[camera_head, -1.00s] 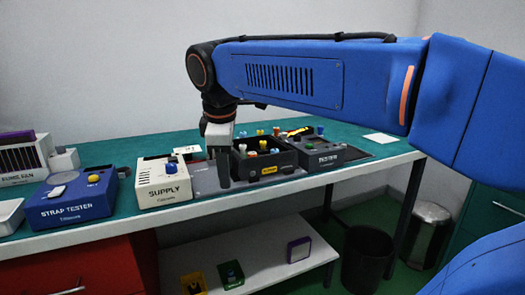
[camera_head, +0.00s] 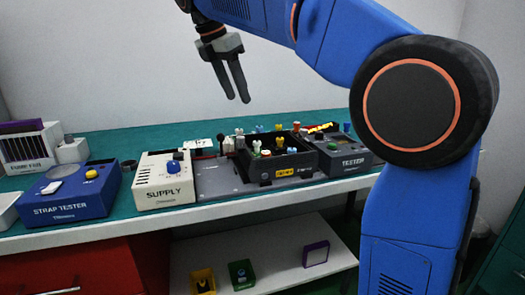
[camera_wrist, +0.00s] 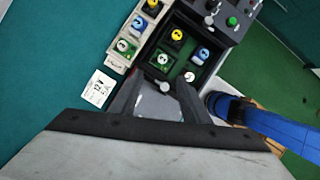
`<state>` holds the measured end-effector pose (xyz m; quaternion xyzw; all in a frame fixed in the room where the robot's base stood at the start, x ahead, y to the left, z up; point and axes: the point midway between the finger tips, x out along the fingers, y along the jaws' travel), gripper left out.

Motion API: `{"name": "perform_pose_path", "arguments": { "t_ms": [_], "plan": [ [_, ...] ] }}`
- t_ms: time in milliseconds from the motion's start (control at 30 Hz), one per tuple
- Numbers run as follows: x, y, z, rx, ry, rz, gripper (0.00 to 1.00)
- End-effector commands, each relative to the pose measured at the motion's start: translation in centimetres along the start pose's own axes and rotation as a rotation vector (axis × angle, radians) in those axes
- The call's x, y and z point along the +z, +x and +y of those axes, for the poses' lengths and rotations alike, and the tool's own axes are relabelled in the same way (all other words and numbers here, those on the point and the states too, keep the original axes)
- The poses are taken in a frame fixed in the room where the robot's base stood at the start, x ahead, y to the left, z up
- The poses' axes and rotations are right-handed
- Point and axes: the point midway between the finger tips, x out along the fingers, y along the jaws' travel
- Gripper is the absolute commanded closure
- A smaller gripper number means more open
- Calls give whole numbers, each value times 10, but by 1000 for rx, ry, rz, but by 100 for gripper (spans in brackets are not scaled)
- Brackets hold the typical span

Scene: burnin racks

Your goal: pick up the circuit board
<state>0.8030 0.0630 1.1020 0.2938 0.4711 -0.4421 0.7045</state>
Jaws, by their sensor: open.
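My gripper (camera_head: 238,98) is raised in the air above the back of the bench, its two fingers pointing down and apart, with nothing between them. In the wrist view its fingers (camera_wrist: 158,98) also show apart, over a grey plate. A black tray (camera_head: 285,172) on the bench holds several small parts with coloured tops. My gripper is well above the tray and touches nothing.
A supply box (camera_head: 164,181) and blue strap tester (camera_head: 70,204) stand left of the grey plate (camera_head: 222,182). A tester (camera_head: 345,160) stands right of the tray. A white card (camera_wrist: 98,88) lies on the green bench top. The lower shelf (camera_head: 270,268) holds yellow, green and purple items.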

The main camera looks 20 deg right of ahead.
Motion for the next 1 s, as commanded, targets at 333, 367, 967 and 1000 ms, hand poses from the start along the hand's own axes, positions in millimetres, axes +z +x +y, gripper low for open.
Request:
{"name": "perform_pose_path", "arguments": {
  "t_ms": [333,367,967,1000],
  "plan": [
    [0,62,-2,-2,3,1,57],
    [0,67,-2,-1,4,1,57],
    [-1,130,-6,-1,3,1,57],
    [-1,135,-7,-1,3,1,57]
  ]
}}
